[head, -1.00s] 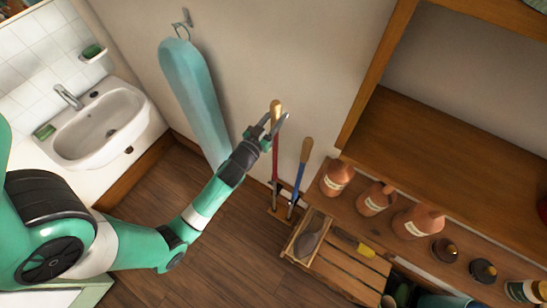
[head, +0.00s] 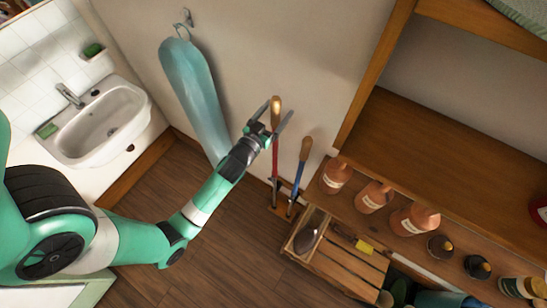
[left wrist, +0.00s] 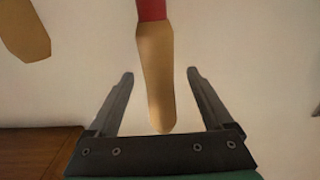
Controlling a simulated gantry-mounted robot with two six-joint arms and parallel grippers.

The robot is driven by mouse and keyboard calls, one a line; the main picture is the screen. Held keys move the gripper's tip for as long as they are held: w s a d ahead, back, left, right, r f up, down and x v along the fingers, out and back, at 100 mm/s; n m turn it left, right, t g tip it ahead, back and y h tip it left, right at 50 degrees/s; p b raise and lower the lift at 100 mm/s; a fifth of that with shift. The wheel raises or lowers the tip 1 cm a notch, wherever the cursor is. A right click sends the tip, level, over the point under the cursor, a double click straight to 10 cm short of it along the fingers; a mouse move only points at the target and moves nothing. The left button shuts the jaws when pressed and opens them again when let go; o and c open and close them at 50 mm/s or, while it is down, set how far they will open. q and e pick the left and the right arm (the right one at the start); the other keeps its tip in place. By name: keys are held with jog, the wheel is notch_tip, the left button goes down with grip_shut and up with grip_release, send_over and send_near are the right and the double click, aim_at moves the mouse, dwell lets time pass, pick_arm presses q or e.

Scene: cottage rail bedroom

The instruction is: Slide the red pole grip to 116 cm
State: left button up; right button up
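The red pole with its tan wooden grip (head: 276,112) stands upright against the wall, left of the blue pole (head: 298,178). My left gripper (head: 279,112) is at the red pole's grip, with fingers on either side of it. In the left wrist view the open gripper (left wrist: 163,75) has the tan grip (left wrist: 157,75) between its two fingers, with a gap on both sides. The red shaft (left wrist: 151,10) shows at the top edge. My right gripper is not in view. No height scale is legible.
A teal ironing board (head: 193,92) hangs on the wall to the left, beside a sink (head: 98,122). At right stand a wooden shelf (head: 435,150), several brown bottles (head: 373,198) and a slatted wooden crate (head: 345,270). The blue pole's grip (left wrist: 22,30) is close by.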

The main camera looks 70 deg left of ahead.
pick_arm(q)
jog(key=b+v, duration=0.3)
jog(key=v, duration=0.7)
dwell(0.4)
dwell(0.4)
